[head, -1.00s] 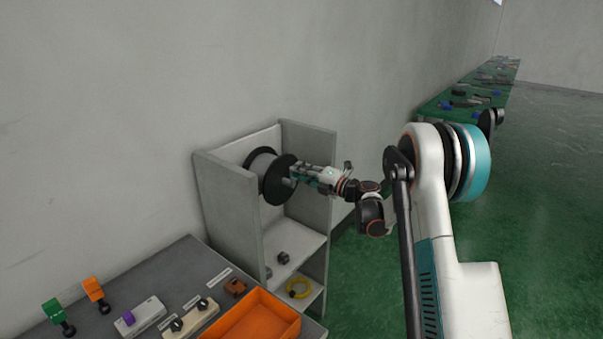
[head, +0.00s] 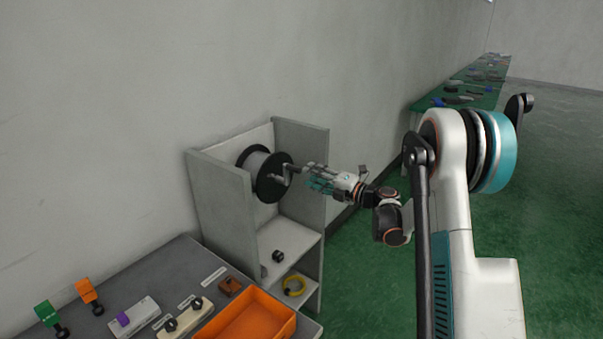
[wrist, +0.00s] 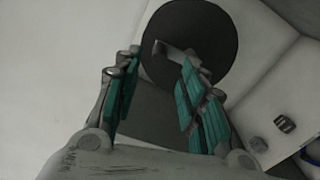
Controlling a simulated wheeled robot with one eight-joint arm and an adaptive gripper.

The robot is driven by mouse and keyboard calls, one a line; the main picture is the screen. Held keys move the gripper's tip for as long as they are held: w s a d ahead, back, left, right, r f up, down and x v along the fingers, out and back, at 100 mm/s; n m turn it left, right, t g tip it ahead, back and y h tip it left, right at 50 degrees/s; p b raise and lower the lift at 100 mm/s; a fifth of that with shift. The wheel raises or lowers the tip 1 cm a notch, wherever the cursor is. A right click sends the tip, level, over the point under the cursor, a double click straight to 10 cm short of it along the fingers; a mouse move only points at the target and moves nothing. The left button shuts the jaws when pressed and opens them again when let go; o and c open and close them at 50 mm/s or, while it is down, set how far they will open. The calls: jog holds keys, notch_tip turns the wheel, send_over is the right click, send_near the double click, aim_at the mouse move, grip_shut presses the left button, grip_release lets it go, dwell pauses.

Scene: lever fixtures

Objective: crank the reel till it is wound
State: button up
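The reel (head: 262,160) is a pale drum between dark round flanges, set between the grey walls of an upright stand. A grey crank (head: 286,178) sticks out from its near flange. My gripper (head: 308,177) is just right of the crank, its fingers pointing at the reel. In the wrist view the gripper (wrist: 160,58) is open, with its teal-padded fingers apart. The dark flange (wrist: 212,25) fills the space ahead, and part of the crank (wrist: 172,50) shows near the right finger, which hides its end. I see nothing held between the fingers.
The grey bench (head: 90,300) in front holds an orange tray (head: 245,320), switches and green and orange levers. Green floor is open to the right of the stand.

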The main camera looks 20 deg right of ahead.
jog(key=shift+v, duration=2.15)
